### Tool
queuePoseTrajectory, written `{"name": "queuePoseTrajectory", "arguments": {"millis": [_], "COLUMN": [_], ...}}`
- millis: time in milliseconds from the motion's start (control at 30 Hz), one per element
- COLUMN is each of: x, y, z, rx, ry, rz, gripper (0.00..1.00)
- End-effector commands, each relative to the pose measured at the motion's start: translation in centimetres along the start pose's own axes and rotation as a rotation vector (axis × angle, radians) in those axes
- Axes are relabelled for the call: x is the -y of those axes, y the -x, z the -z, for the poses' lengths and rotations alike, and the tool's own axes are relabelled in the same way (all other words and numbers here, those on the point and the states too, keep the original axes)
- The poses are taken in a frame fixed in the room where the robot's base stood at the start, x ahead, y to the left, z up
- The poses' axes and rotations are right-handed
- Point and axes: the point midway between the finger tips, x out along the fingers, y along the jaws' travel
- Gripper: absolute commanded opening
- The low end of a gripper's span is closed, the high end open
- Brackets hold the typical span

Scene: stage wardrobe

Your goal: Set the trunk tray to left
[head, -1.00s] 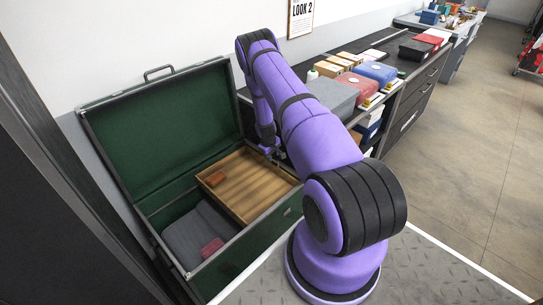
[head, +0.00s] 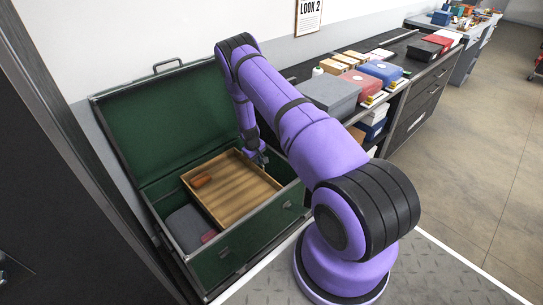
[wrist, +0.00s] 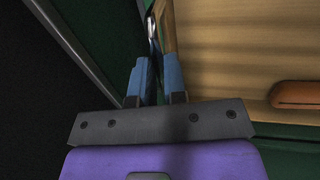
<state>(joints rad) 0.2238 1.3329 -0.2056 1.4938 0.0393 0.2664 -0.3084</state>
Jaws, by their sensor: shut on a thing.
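The wooden tray (head: 240,194) sits inside the open green trunk (head: 258,227). In the head view it spans the middle and right of the trunk, with a gap to its right. My gripper (head: 257,158) is at the tray's right wall near the far corner. The tray's wooden floor (wrist: 235,45) fills the right of that view. A small orange-brown item (head: 202,181) lies in the tray; it also shows in the wrist view (wrist: 295,95).
Grey folded cloth (head: 183,226) and a partly covered red item (head: 209,237) lie in the trunk left of the tray. The raised lid (head: 165,125) stands behind. A counter with boxes (head: 330,91) is to the right; a dark panel (head: 60,200) is at left.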

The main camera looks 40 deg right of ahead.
Motion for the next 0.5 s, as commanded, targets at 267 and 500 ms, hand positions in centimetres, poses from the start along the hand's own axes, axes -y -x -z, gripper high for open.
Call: {"name": "queuePoseTrajectory", "arguments": {"millis": [267, 500], "x": [7.8, 12.8], "y": [1.6, 2.6], "z": [0.1, 0.1], "rx": [0.002, 0.001], "ry": [0.005, 0.004], "rz": [0.001, 0.001], "gripper": [0.00, 0.00]}}
